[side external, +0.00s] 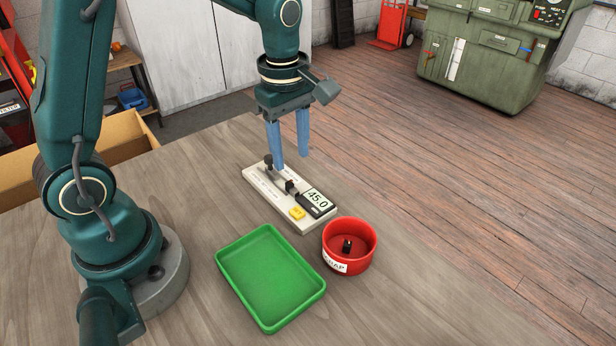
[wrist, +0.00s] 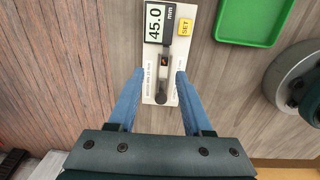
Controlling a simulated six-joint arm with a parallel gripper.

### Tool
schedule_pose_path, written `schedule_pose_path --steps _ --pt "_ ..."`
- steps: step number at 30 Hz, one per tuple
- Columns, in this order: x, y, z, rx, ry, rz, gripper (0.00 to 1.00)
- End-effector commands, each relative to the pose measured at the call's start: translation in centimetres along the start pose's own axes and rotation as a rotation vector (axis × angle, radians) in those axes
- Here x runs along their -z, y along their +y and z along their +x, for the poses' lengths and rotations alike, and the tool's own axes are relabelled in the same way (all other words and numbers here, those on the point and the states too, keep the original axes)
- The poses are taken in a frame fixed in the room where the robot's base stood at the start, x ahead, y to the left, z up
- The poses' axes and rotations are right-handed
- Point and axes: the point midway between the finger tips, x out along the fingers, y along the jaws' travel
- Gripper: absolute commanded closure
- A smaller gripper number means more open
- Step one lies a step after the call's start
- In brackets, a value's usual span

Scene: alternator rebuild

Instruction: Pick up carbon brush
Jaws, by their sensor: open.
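A small dark block with a brownish-orange spot, seemingly the carbon brush (side external: 290,186), sits on the pale measuring gauge (side external: 256,182). In the wrist view the brush (wrist: 164,61) lies on the gauge (wrist: 149,88), between the display and a dark round knob. My gripper (side external: 290,163) is open and empty, with its blue fingers pointing down over the gauge. In the wrist view its fingertips (wrist: 160,72) stand either side of the gauge strip, around the brush as seen from above. The exact height above it is hard to tell.
The gauge display reads 45.0 mm, beside a yellow SET button (side external: 297,213). A red scrap bowl (side external: 364,258) holds a small dark block (side external: 347,246). An empty green tray (side external: 270,285) stands in front. The wooden bench (side external: 190,190) is clear left of the gauge.

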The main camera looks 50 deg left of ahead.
Motion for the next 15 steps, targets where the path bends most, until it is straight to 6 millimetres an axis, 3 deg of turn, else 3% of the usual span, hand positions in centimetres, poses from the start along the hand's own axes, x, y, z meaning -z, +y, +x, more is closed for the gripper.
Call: schedule_pose_path --steps 15 --pt "0.2 -0.7 5.7 0.047 -0.006 -0.005 0.50"
